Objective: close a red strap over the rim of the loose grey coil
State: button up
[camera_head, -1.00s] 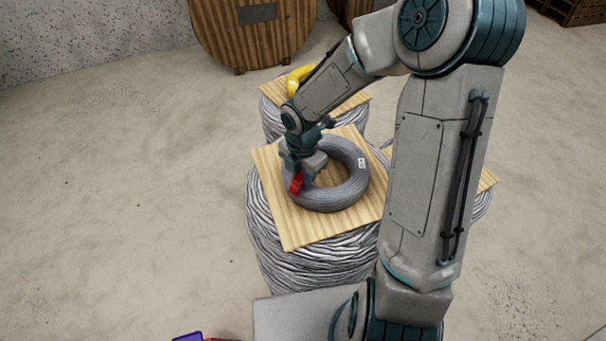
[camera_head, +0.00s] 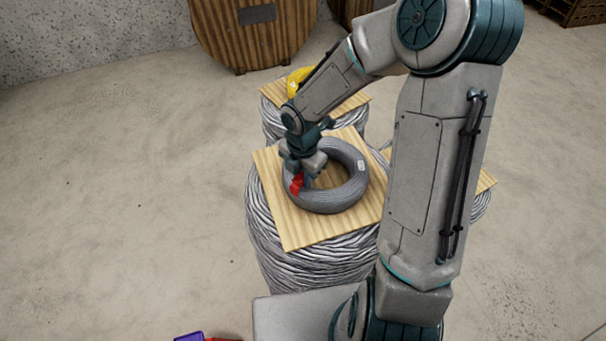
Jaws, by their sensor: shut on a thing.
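The grey coil (camera_head: 347,192) lies flat on a square wooden board (camera_head: 292,233). A small white label (camera_head: 361,165) shows on its right side. My gripper (camera_head: 301,180) is at the coil's left rim, pointing down. It is shut on a red strap (camera_head: 297,184), which shows at the left side of the rim. The fingers and the strap's far side are partly hidden by the gripper body, so I cannot tell whether the strap's ends meet.
The board sits on a large bundle of grey cable (camera_head: 277,262). Behind it, a yellow coil (camera_head: 297,80) rests on another board. A wooden cable drum (camera_head: 255,40) stands at the back. Purple and red items (camera_head: 190,337) show at the bottom edge. The floor at left is clear.

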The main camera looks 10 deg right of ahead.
jog(key=shift+f, duration=0.15)
jog(key=shift+f+b, duration=0.55)
jog(key=shift+f, duration=0.2)
jog(key=shift+f, duration=0.2)
jog(key=shift+r, duration=0.15)
jog(key=shift+r+p, duration=0.35)
jog(key=shift+p, duration=0.1)
jog(key=shift+r+p, duration=0.7)
jog(key=shift+p, duration=0.1)
dwell(0.3)
jog(key=shift+f, duration=0.25)
jog(key=shift+f+b, duration=0.65)
jog(key=shift+f, duration=0.05)
jog(key=shift+f, duration=0.25)
dwell(0.4)
